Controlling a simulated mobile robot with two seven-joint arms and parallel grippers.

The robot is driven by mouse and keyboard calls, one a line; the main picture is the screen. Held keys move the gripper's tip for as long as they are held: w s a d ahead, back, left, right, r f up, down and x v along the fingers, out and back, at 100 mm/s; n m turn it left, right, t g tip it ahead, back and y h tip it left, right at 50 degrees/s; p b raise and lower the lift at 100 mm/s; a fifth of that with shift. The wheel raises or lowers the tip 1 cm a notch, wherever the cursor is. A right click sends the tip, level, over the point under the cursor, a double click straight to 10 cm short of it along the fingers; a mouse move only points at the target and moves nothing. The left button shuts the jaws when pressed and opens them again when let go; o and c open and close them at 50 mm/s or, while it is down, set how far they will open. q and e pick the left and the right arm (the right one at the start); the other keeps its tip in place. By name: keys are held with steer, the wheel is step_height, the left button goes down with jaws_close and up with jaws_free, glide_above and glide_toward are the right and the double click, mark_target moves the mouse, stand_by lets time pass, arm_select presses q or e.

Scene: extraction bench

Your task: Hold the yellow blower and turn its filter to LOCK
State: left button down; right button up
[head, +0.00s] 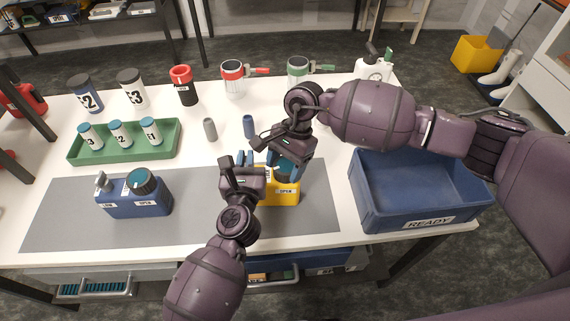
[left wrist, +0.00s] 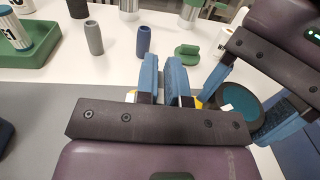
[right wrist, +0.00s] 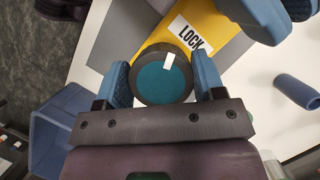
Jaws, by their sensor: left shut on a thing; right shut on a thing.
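The yellow blower (head: 285,193) stands on the grey mat, with an OPEN label on its front. Its filter (right wrist: 163,82) is a dark ring with a teal face and a white mark. In the right wrist view the mark points up and slightly right, towards the LOCK label (right wrist: 191,36). My right gripper (head: 285,166) is shut around the filter's rim; its fingers (right wrist: 160,83) sit on both sides. My left gripper (head: 244,160) is shut on the blower at its left end; the fingers (left wrist: 164,75) are close together and hide the gripped part.
A blue blower (head: 135,200) stands on the mat (head: 70,225) at the left. A blue READY crate (head: 368,200) is close on the right. A green tray (head: 160,152) of bottles, small cylinders (head: 210,130) and several jars stand behind.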

arm_select(q)
steer(key=shift+a+f, duration=0.15)
steer(key=shift+f, duration=0.25)
arm_select(e)
steer(key=shift+m+t+y, duration=0.4)
steer(key=shift+m+t, duration=0.3)
steer(key=shift+m, duration=1.5)
steer(key=shift+w, duration=0.1)
steer(key=o, duration=0.9)
steer(key=shift+o, duration=0.2)
arm_select(q)
steer(key=shift+s, duration=0.1)
arm_select(e)
steer(key=v, duration=1.2)
steer(key=shift+s+d, duration=0.15)
steer(key=shift+s, duration=0.05)
arm_select(q)
steer(key=c, duration=1.1)
jaws_free()
steer(key=shift+c, duration=0.2)
